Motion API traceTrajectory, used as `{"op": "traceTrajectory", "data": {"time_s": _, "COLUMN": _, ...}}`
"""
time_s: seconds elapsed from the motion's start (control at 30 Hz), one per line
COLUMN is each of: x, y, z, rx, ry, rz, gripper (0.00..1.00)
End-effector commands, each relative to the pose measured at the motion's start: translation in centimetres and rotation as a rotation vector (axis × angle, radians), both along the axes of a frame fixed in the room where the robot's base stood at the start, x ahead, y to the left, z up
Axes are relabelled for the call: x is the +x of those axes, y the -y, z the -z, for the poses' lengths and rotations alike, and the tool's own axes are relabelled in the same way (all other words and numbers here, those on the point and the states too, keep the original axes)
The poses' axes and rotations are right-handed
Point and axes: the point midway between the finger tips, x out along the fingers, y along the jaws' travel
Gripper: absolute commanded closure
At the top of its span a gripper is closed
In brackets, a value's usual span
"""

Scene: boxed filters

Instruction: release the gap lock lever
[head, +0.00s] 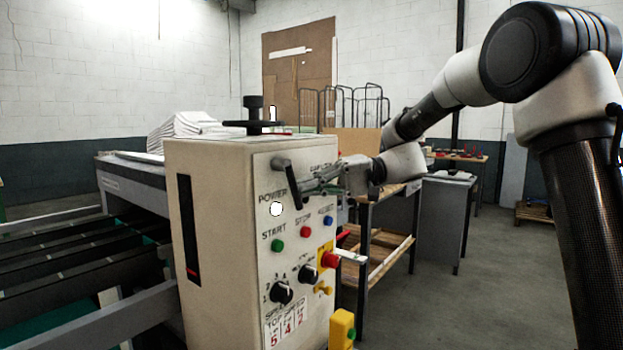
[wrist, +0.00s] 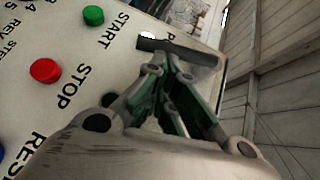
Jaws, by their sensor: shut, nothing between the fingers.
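A dark bar-shaped lever (head: 286,178) stands out from the upper part of the control panel (head: 270,235), above the word POWER; I take it for the gap lock lever, though I read no label for it. My gripper (head: 302,188) is shut and empty, with its tips close to the lever on its right side. In the wrist view the lever (wrist: 178,52) lies across just beyond the tips of my gripper (wrist: 168,68). I cannot tell whether they touch. The finger links hide the lever's base in the wrist view.
The panel also has a green START button (head: 277,245), a red STOP button (head: 305,232), a blue button (head: 327,220), black knobs (head: 281,292) and a red-and-yellow switch (head: 328,259). A black handwheel (head: 256,122) tops the cabinet. Open floor (head: 455,300) lies right of the panel.

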Motion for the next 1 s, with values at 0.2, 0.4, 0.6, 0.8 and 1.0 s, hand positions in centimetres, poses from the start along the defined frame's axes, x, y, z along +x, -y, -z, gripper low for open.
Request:
{"op": "traceTrajectory", "data": {"time_s": 0.2, "x": -0.7, "y": -0.5, "z": 0.8, "rx": -0.003, "ry": 0.002, "rz": -0.002, "gripper": 1.0}}
{"op": "traceTrajectory", "data": {"time_s": 0.4, "x": -1.1, "y": -0.8, "z": 1.2, "rx": -0.004, "ry": 0.004, "rz": -0.002, "gripper": 1.0}}
{"op": "traceTrajectory", "data": {"time_s": 0.6, "x": -1.2, "y": -1.0, "z": 1.3, "rx": -0.004, "ry": 0.005, "rz": -0.001, "gripper": 1.0}}
{"op": "traceTrajectory", "data": {"time_s": 0.8, "x": -1.2, "y": -1.0, "z": 1.4, "rx": -0.005, "ry": 0.006, "rz": -0.001, "gripper": 1.0}}
{"op": "traceTrajectory", "data": {"time_s": 1.0, "x": -1.2, "y": -1.0, "z": 1.4, "rx": -0.005, "ry": 0.006, "rz": -0.001, "gripper": 1.0}}
